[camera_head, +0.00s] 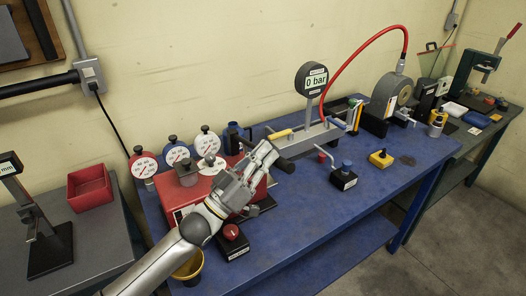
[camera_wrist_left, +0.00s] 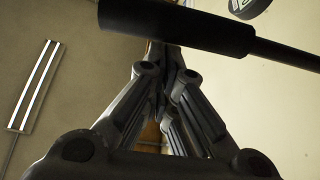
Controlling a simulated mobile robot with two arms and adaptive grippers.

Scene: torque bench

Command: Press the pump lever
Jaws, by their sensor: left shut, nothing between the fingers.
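The hand pump (camera_head: 306,138) is a grey body on the blue bench, with a round gauge (camera_head: 312,80) reading 0 bar above it and a red hose. Its lever ends in a black grip, seen large across the top of the left wrist view (camera_wrist_left: 175,27), with a thin dark rod running right. My left gripper (camera_head: 266,154) is shut and empty, its fingertips close to the lever's black grip. In the left wrist view the grip crosses in front of the fingertips and partly hides them. I cannot tell whether they touch. My right gripper is not in view.
A red box (camera_head: 184,202) with several dial gauges stands behind and left of my arm. The bench's front right is clear. A red bin (camera_head: 90,188) is at left.

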